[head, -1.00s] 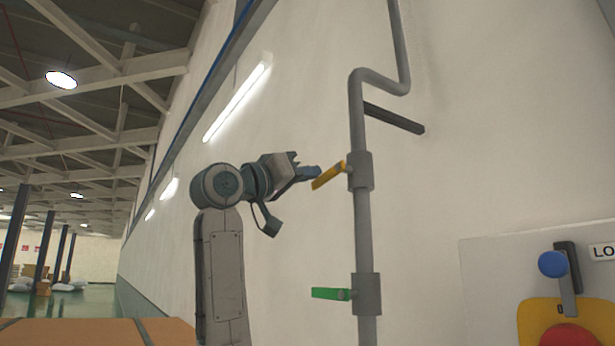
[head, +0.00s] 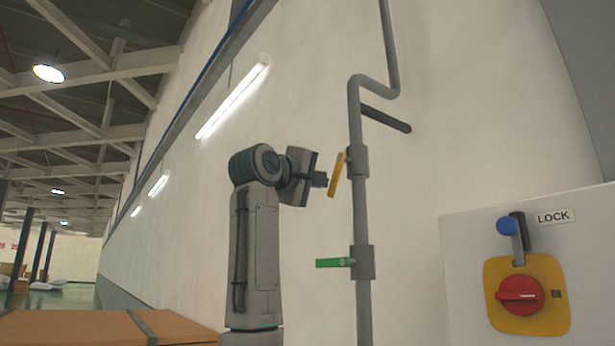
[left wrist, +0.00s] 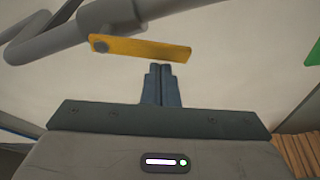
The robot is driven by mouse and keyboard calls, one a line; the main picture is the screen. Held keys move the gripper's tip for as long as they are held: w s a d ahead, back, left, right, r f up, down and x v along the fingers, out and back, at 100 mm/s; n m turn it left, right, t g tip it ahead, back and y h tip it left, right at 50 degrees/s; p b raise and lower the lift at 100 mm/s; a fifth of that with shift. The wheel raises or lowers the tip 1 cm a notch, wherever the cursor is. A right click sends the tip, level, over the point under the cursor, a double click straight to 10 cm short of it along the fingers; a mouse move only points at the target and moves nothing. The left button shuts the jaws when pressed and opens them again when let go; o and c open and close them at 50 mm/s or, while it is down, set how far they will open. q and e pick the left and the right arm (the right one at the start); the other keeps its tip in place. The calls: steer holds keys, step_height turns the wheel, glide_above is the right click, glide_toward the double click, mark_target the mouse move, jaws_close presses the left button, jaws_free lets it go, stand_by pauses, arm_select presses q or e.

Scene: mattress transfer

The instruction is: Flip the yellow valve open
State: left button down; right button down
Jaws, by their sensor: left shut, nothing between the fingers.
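The yellow valve handle (head: 336,175) is on the upper fitting of a grey vertical pipe (head: 360,215). It slants steeply, its free end down and to the left of the fitting. My left gripper (head: 322,180) is just left of the handle, with its fingers pointing at it. In the left wrist view the yellow handle (left wrist: 145,48) lies across the picture just beyond the closed fingertips (left wrist: 161,70). The fingers are shut with nothing between them. I cannot tell whether they touch the handle. My right gripper does not show.
A green valve handle (head: 333,262) sticks out left from a lower fitting on the same pipe. A panel with a LOCK label (head: 553,216), a blue-knobbed lever (head: 507,226) and a red knob (head: 520,295) stands at right. A cardboard-brown surface (head: 100,328) is at lower left.

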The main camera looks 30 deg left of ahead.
arm_select(q)
steer(key=d+n+b, duration=0.1)
steer(key=f+n+g, duration=0.1)
steer(key=n, duration=0.1)
steer(key=shift+d+f+n+y+b, duration=0.25)
steer(key=shift+d+n+y+b, duration=0.05)
steer(key=shift+d+y+b, duration=0.1)
steer(key=shift+d, duration=0.15)
steer(key=shift+s+d+b, duration=0.15)
steer(key=shift+b, duration=0.15)
